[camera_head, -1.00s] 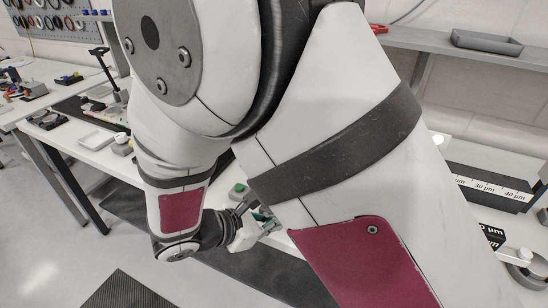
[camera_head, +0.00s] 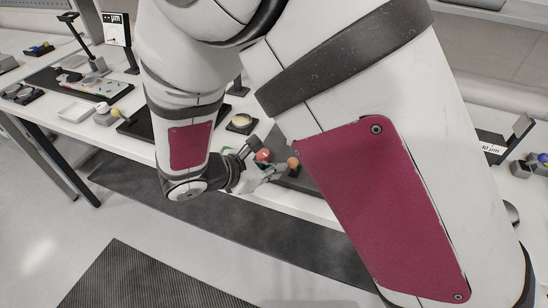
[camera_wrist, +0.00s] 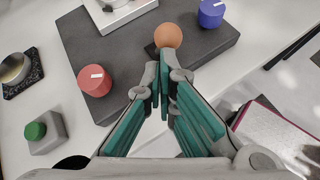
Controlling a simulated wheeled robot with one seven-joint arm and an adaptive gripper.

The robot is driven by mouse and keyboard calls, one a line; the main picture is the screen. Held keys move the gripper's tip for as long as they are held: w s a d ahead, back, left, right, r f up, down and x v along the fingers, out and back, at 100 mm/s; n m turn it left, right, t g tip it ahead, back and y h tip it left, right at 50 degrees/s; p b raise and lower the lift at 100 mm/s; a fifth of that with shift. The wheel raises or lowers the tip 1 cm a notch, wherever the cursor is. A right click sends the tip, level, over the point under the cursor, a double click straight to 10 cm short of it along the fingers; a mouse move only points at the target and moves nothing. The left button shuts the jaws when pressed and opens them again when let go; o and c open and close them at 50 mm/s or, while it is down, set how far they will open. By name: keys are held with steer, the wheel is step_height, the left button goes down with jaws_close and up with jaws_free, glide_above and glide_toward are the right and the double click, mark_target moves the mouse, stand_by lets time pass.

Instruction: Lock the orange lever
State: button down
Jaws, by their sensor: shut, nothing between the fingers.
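The orange lever shows as a round orange ball (camera_wrist: 168,36) at the front edge of a dark grey fixture block (camera_wrist: 118,52) in the wrist view. Its shaft cannot be made out. The ball also shows in the head view (camera_head: 293,162), just right of my gripper (camera_head: 276,173). In the wrist view my gripper (camera_wrist: 163,64) is shut and empty, its teal fingers pointing at the ball. The tips look just short of it; whether they touch is unclear. A red knob (camera_wrist: 95,80) is left of the ball and a blue knob (camera_wrist: 211,13) right of it.
A silver part (camera_wrist: 118,10) sits on the block's far side. A green knob (camera_wrist: 35,131) on a grey base and a round brass-coloured part (camera_wrist: 14,68) stand left on the white table. My arm covers much of the head view.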

steer(key=shift+w+d+r+g+y+p, duration=0.15)
steer(key=shift+w+r+g+y+p, duration=0.25)
steer(key=shift+g, duration=0.2)
steer(key=shift+w+d+r+n+g+y+p, duration=0.25)
steer(key=shift+w+r+g+p, duration=0.15)
steer(key=shift+w+g, duration=0.15)
steer(key=shift+w+d+r+n+g+y+p, duration=0.15)
steer(key=shift+w+r+n+g+y+p, duration=0.2)
steer(key=shift+g, duration=0.3)
steer(key=w+g, duration=0.1)
steer(key=w+g+b, duration=0.1)
steer(key=w+d+g+y, duration=0.1)
steer(key=shift+w+r+n+g, duration=0.15)
steer(key=shift+r+n+g, duration=0.1)
steer(key=shift+n+g, duration=0.05)
steer(key=shift+w+d+r+b, duration=0.1)
steer(key=shift+w+d+b, duration=0.15)
steer(key=shift+w+b, duration=0.45)
steer(key=shift+w, duration=0.1)
steer(key=shift+r, duration=0.1)
stand_by(0.4)
steer(key=shift+r, duration=0.75)
